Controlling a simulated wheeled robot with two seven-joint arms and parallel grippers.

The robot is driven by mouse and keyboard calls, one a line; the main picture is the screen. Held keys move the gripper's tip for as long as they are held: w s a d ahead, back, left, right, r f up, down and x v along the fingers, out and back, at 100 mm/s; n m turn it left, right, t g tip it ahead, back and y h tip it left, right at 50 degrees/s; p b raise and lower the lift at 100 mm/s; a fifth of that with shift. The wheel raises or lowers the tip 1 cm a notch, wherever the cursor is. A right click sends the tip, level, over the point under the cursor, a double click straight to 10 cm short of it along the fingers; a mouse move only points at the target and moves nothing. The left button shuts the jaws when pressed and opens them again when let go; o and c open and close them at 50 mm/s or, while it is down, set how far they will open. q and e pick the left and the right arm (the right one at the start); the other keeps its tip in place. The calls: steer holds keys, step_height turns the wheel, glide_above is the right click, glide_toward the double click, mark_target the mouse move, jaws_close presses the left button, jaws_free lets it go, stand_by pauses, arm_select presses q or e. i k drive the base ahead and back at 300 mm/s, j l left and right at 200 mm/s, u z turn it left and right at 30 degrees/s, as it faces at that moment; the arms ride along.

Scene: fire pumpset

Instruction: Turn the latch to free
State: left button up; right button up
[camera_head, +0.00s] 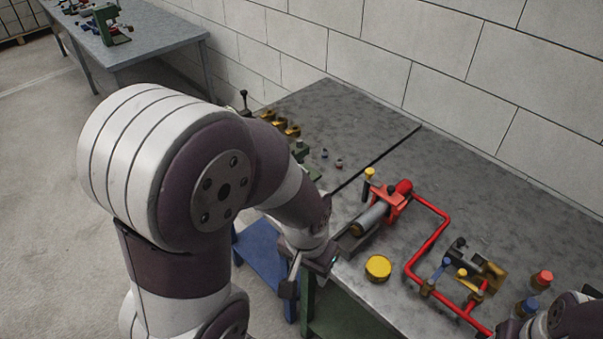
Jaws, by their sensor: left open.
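A red pump body (395,202) with a grey cylinder (372,217) lies on the grey worktable. A yellow-capped upright piece (369,174) stands beside it. A red pipe (428,247) bends from the pump toward small fittings with a blue handle (441,268) and a yellow handle (463,273). I cannot tell which part is the latch. My left gripper (303,284) hangs at the table's front edge, left of and apart from the pump; it is open and holds nothing visible. My right arm enters at the lower right; its gripper end (508,328) is mostly cut off.
A yellow round cap (378,267) lies on the table near its front edge. Red-topped (542,279) and blue-topped (526,307) pieces stand at the right. Brass parts (284,127) sit at the back left, partly behind my left arm. A block wall (430,60) bounds the table behind.

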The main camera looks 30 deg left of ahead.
mark_target(369, 171)
steer(key=u, duration=0.5)
steer(key=i+j+z, duration=0.25)
steer(key=j, duration=0.35)
steer(key=i+j+z, duration=0.25)
steer(key=z, duration=1)
